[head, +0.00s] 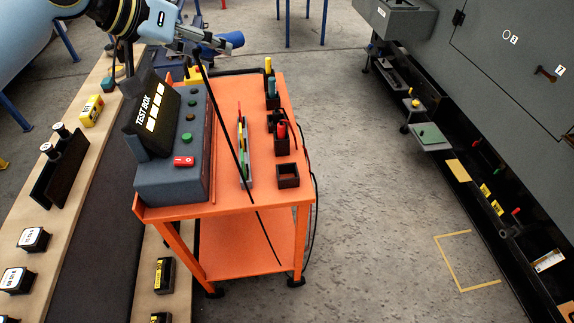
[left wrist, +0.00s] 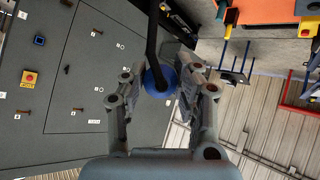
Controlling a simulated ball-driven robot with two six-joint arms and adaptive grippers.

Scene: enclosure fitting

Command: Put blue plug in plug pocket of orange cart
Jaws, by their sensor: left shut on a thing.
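My left gripper (head: 205,42) is above the far left end of the orange cart (head: 262,203), shut on the blue plug (head: 229,41). In the left wrist view the blue plug (left wrist: 158,79) sits between the fingers, with a black cable running up from it. In the head view a thin black cable hangs from near the gripper across the cart top. A square black pocket (head: 288,176) at the cart's near right looks empty. Farther along that edge are several dark holders, one with a red plug (head: 282,129). My right gripper is not in view.
A test box (head: 172,180) with buttons fills the cart's left side. A wooden bench (head: 60,215) with small parts is at left. A large grey enclosure (head: 500,70) stands at right, with open floor between it and the cart.

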